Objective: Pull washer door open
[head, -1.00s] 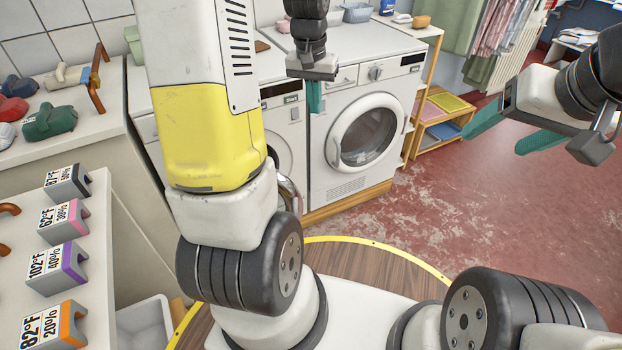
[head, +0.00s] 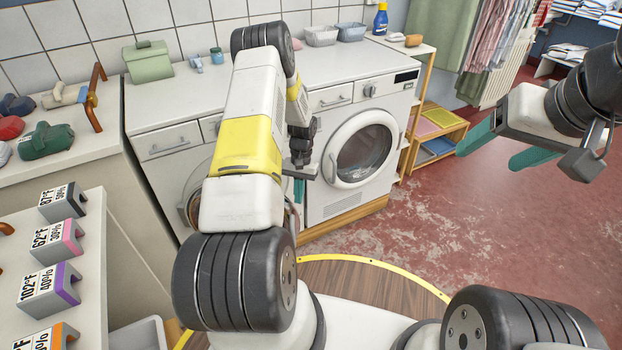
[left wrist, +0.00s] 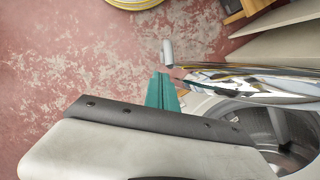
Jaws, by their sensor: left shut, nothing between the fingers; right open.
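The washer on the left (head: 165,142) is largely hidden behind my left arm. Its chrome-rimmed door (head: 292,218) stands out from the front, partly open; only a piece shows beside my arm. In the left wrist view the door (left wrist: 250,82) is seen nearly edge-on, with the drum opening (left wrist: 285,125) uncovered behind it. My left gripper (head: 299,190) is shut and empty. Its teal fingertips (left wrist: 163,92) are close to the door's free edge; whether they touch cannot be told. My right gripper (head: 490,150) is open and empty, out over the floor at right.
A second front-loader (head: 362,150) stands to the right with its door closed. A wooden shelf (head: 436,130) is beyond it. Label stands (head: 58,240) line the left counter. The red floor (head: 430,215) at right is clear. A yellow-edged round platform (head: 375,270) surrounds my base.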

